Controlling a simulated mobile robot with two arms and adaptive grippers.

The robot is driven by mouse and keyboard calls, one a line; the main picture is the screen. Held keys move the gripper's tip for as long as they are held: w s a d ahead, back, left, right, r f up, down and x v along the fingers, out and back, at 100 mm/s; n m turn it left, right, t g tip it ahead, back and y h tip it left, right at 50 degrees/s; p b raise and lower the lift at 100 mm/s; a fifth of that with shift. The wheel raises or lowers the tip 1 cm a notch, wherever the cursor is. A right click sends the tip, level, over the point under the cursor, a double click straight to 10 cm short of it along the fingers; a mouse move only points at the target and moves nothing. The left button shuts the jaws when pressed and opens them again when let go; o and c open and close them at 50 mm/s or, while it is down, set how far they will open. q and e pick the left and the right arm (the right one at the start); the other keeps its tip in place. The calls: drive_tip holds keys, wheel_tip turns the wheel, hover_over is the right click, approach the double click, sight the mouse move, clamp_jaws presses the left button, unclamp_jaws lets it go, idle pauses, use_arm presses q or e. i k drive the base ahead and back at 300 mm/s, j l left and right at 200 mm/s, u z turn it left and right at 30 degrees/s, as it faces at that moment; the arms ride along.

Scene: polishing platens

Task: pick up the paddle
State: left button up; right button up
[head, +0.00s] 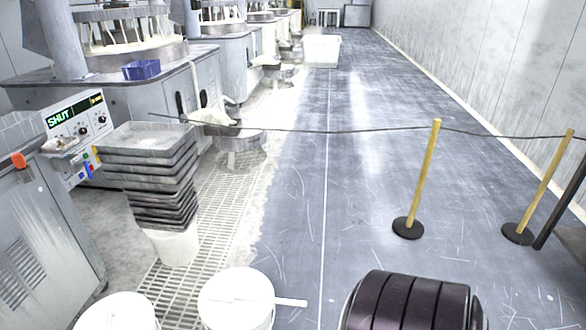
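A pale, flat stick, which looks like the paddle (290,302), lies across the top of a white bucket (236,314) at the bottom of the head view, left of centre. Its right end sticks out past the bucket's rim over the floor. Its left part is hard to tell from the white bucket top. Neither of my grippers shows in this view, and nothing is seen touching the paddle.
Another white bucket (118,316) stands to the left. Stacked grey trays (150,142) rest on a white bucket (172,246). Grey machines line the left. Yellow rope posts (420,180) stand right. A dark banded shape at bottom is unclear. The middle floor is mostly clear.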

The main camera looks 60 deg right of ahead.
sight(221, 294)
drive_tip(key=z, duration=1.45)
drive_tip(key=u, duration=0.15)
drive_tip(key=k+j+u, duration=0.1)
drive_tip(key=k+u, duration=0.35)
drive_tip(key=k+j+u, duration=0.2)
drive_tip(key=u, duration=0.25)
drive_tip(key=k+j+u, duration=0.1)
drive_tip(key=k+j, duration=0.45)
drive_tip(key=k+j+u, duration=0.1)
drive_tip(key=k+j, duration=0.45)
drive_tip(key=j, duration=0.2)
drive_tip(key=z, duration=1.3)
drive_tip(key=i+j, duration=0.15)
drive_tip(key=i, duration=0.4)
drive_tip(key=i+j, duration=0.1)
drive_tip(key=i, duration=0.4)
drive_tip(key=i+j+z, duration=0.1)
drive_tip(key=i, duration=0.45)
drive_tip(key=i+j, duration=0.2)
drive_tip(key=i, duration=0.35)
drive_tip(key=i+j, duration=0.2)
drive_tip(key=i, duration=0.35)
drive_tip(key=l+z, duration=0.05)
